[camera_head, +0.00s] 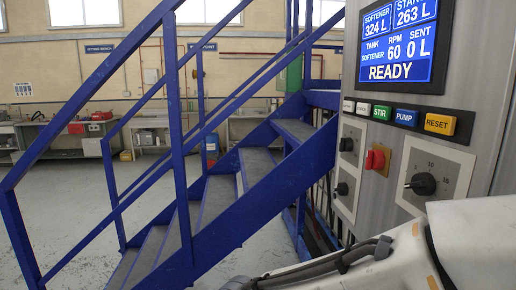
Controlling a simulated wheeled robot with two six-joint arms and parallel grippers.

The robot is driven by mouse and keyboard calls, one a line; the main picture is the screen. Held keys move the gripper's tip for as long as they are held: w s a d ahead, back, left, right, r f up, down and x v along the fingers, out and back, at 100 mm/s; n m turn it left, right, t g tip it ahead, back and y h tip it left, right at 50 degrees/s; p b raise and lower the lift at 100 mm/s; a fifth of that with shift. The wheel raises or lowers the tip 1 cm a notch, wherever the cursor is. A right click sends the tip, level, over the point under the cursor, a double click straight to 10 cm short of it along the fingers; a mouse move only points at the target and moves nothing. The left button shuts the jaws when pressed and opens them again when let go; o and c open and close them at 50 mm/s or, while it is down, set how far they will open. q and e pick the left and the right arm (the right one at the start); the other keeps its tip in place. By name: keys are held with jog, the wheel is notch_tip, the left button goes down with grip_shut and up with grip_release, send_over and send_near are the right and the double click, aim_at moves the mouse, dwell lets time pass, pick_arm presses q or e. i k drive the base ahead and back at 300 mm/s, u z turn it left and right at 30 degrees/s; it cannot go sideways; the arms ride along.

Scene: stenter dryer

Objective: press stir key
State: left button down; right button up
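The green STIR key (381,113) sits in a row of keys below the screen on the grey control panel (459,92) at the right. A white key with small lettering is to its left and the blue PUMP key (406,117) to its right. The screen (398,42) reads READY, with softener 324 L and sent 0 L. One of my arms crosses the bottom right corner, below the panel and apart from the keys. Neither gripper shows in the view.
The yellow RESET key (440,123) ends the row. Below are a red switch (377,158), a large black dial (423,183) and smaller black knobs. A blue staircase (250,200) with railings stands left of the panel. Open grey floor (60,215) lies further left, with workbenches behind.

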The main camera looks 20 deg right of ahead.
aim_at(384, 113)
jog(key=z, duration=1.2)
